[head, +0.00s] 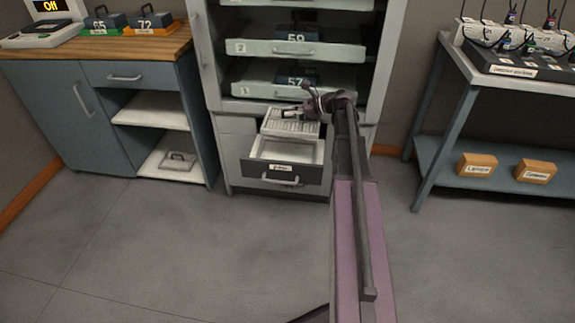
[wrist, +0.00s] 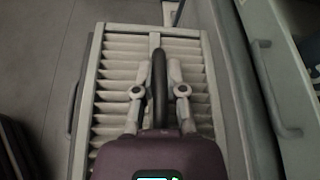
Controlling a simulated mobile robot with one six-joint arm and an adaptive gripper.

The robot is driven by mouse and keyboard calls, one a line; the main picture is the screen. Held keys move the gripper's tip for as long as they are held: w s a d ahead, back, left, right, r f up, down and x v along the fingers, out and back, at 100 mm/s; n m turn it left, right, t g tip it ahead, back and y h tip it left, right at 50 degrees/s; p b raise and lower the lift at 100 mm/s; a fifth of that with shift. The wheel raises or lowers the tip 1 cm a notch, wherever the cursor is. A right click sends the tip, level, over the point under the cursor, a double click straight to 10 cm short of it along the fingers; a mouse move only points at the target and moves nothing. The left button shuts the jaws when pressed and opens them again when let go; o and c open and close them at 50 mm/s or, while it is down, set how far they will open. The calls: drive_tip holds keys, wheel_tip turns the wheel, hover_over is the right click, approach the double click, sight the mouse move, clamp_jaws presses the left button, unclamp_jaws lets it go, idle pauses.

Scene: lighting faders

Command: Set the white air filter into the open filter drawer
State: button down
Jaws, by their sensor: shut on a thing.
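The white air filter (head: 279,126) is a slatted panel with a pale frame, held over the back part of the open filter drawer (head: 302,150). In the wrist view the filter (wrist: 112,75) fills the middle, and a dark bar handle (wrist: 159,68) stands up along its centre. My gripper (head: 292,113) is shut on that handle, with one finger on each side in the wrist view (wrist: 159,92). The filter looks slightly tilted in the head view. The drawer's front inside is bare and white; its back is hidden behind the filter. I cannot tell whether the filter touches the drawer.
The cabinet's shelf drawers (head: 290,94) stand just above and behind the filter. A blue cabinet (head: 55,105) with a wooden top is on the left. A blue table (head: 440,155) with cables and boxes is on the right. The floor (head: 180,250) in front is clear.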

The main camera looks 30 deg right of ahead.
drive_tip(key=b, duration=0.5)
hover_over(286, 156)
wheel_tip(286, 156, down, 6)
drive_tip(key=shift+w+f, duration=0.1)
drive_tip(key=shift+w, duration=0.05)
drive_tip(key=shift+f, duration=0.1)
wheel_tip(286, 156, down, 6)
drive_tip(key=b, duration=0.6)
drive_tip(key=shift+f, duration=0.15)
drive_tip(key=shift+f+b, duration=1.75)
drive_tip(key=shift+b, duration=0.25)
drive_tip(key=shift+f, duration=0.1)
drive_tip(key=c, duration=0.7)
unclamp_jaws()
